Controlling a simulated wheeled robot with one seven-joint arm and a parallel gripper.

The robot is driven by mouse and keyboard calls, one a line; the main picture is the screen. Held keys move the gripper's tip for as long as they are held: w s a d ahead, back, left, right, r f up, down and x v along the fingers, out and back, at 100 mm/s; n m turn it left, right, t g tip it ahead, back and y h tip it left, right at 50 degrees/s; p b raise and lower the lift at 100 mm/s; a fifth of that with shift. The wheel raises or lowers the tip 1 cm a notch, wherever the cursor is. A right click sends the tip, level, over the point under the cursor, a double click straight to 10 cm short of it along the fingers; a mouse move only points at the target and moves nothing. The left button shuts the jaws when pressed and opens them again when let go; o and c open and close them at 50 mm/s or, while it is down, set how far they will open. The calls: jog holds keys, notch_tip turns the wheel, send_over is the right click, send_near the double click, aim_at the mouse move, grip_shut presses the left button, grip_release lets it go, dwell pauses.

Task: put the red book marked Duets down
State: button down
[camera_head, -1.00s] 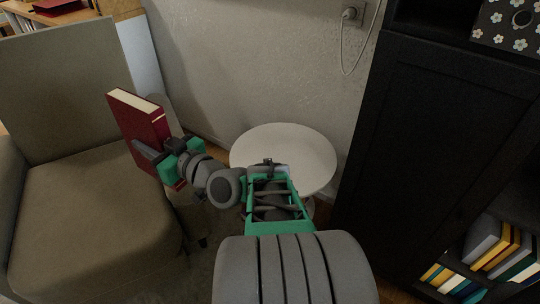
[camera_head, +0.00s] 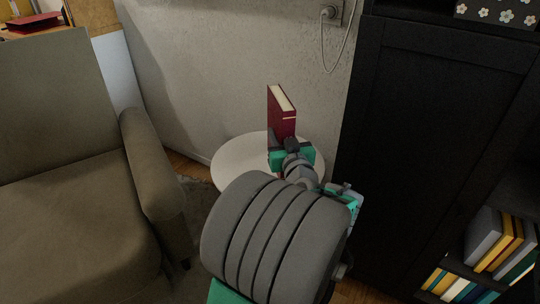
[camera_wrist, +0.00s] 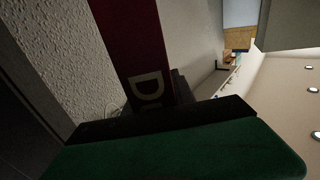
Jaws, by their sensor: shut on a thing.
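The red book (camera_head: 279,113) is held upright in my gripper (camera_head: 283,142), which is shut on its lower part. In the head view the book appears over the round white table (camera_head: 234,163); I cannot tell whether it touches the top. In the wrist view the red book (camera_wrist: 130,45) shows a pale letter "D" on its cover, and the rest of the lettering is hidden by my gripper (camera_wrist: 165,110). My arm hides the front part of the table.
A grey-brown armchair (camera_head: 70,210) stands at the left. A dark cabinet (camera_head: 430,130) with several books (camera_head: 485,240) on a low shelf stands at the right. The wall (camera_head: 210,70) with a socket and cable is behind the table. The table's left part is bare.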

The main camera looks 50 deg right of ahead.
jog(key=w+d+f+b, duration=0.1)
jog(key=w+f, duration=0.1)
jog(key=w+d+f+b, duration=0.1)
jog(key=w+d+f, duration=0.2)
jog(key=w+f, duration=0.1)
jog(key=f, duration=0.1)
jog(key=shift+w+d+b, duration=0.35)
jog(key=shift+d+b, duration=0.05)
jog(key=shift+w+d+f+b, duration=0.1)
jog(key=shift+w+f+b, duration=0.05)
jog(key=shift+f+b, duration=0.7)
jog(key=shift+w+d+f+b, duration=0.1)
jog(key=shift+f+b, duration=0.4)
jog(key=shift+f, duration=0.65)
jog(key=c, duration=1)
grip_release()
jog(key=shift+c, duration=0.2)
jog(key=shift+r+p, duration=0.3)
jog(key=shift+p, duration=0.15)
jog(key=v, duration=1.2)
jog(key=shift+f, duration=0.15)
